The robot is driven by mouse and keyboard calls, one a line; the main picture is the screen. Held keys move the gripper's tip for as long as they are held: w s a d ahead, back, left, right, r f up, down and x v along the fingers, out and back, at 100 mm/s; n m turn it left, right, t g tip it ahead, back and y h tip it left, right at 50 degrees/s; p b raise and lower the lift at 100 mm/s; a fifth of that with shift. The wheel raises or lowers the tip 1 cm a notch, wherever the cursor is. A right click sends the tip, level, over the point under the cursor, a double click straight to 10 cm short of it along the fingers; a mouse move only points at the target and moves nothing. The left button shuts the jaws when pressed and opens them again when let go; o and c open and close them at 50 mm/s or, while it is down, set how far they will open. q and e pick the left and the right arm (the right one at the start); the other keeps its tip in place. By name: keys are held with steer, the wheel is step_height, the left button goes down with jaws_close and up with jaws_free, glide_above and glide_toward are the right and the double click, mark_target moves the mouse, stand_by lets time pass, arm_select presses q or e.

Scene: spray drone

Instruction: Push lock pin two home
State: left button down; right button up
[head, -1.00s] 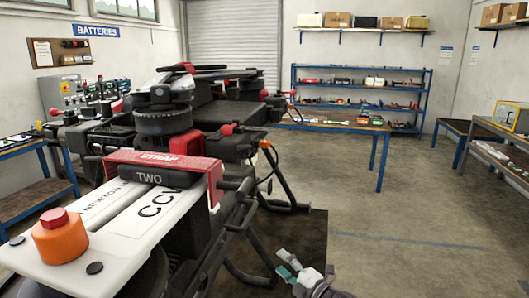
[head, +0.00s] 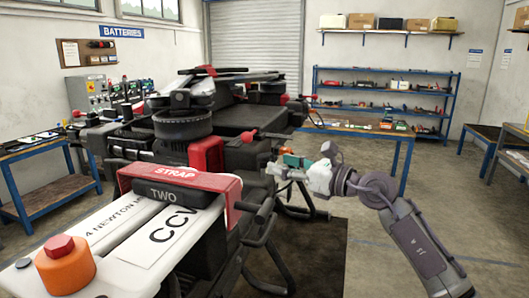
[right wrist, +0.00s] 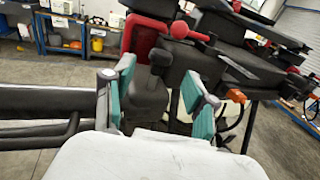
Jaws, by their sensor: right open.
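The drone arm marked TWO (head: 163,196), with a red strap (head: 181,178) over it, lies in the front left of the head view. Behind it, a pin with a round red knob (head: 249,134) sticks out; a red ball-ended rod (right wrist: 180,30) also shows in the right wrist view. I cannot tell for sure which part is lock pin two. My right gripper (head: 284,166) is open beside the drone, right of the strap. Its teal fingertips (right wrist: 163,103) stand apart in the wrist view, with a black drone part (right wrist: 147,92) beyond and between them. My left gripper is out of view.
An orange part with a red hexagonal top (head: 65,265) sits on the near end of the drone's white arm. Black bars (head: 262,212) stick out right of the strap, below my gripper.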

mark_target(269, 159)
steer(key=p+x, duration=0.1)
steer(key=x, duration=0.3)
steer(key=shift+w+a+r, duration=0.15)
steer(key=shift+a, duration=0.15)
steer(key=shift+w+a, duration=0.45)
steer(key=shift+a, duration=0.15)
steer(key=shift+c, duration=0.4)
jaws_close()
steer(key=shift+f, duration=0.2)
